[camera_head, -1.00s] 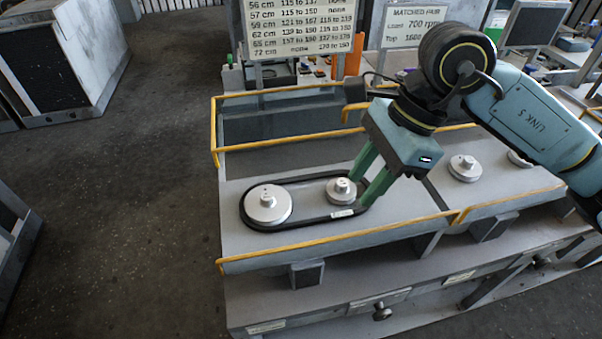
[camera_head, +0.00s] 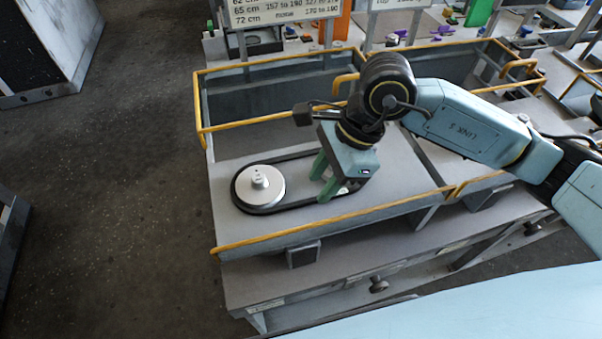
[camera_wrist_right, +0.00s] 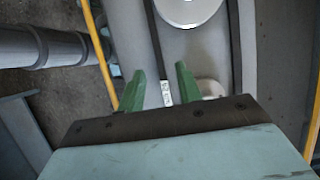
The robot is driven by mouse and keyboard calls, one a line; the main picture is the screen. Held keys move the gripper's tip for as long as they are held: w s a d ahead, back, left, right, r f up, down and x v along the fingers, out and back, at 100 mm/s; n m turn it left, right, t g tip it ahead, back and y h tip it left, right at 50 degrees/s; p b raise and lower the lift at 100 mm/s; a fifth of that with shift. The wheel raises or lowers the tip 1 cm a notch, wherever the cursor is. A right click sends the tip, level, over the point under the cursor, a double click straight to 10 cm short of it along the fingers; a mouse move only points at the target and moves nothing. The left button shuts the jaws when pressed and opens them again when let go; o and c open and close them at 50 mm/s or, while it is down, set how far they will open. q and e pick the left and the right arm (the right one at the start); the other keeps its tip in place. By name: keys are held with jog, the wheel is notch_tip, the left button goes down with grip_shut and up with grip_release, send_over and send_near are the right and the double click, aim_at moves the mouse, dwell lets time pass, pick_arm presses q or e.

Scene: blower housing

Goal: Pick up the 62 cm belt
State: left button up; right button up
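A black belt (camera_head: 300,204) lies as a long loop around a large silver pulley (camera_head: 259,188) and a small pulley, which my right gripper hides in the head view. In the right wrist view the small pulley (camera_wrist_right: 211,88) shows partly, right of the fingers. My right gripper (camera_head: 320,188) is open at the small-pulley end. In the wrist view one belt strand (camera_wrist_right: 155,45) with a white label (camera_wrist_right: 166,92) runs between its green fingers, with gaps on both sides. The label's text is too small to read surely. My left gripper is not in view.
The pulleys stand on a grey bench panel (camera_head: 232,230) with yellow rails (camera_head: 300,237) along its front and back. A white sign (camera_head: 285,10) stands behind, partly cut off. Dark open floor (camera_head: 130,200) lies to the left.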

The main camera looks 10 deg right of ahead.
aim_at(306, 203)
jog(key=x, duration=0.2)
jog(key=shift+a+f, duration=0.2)
jog(key=shift+a, duration=0.1)
jog(key=shift+a+f, duration=0.1)
jog(key=shift+f, duration=0.3)
grip_shut()
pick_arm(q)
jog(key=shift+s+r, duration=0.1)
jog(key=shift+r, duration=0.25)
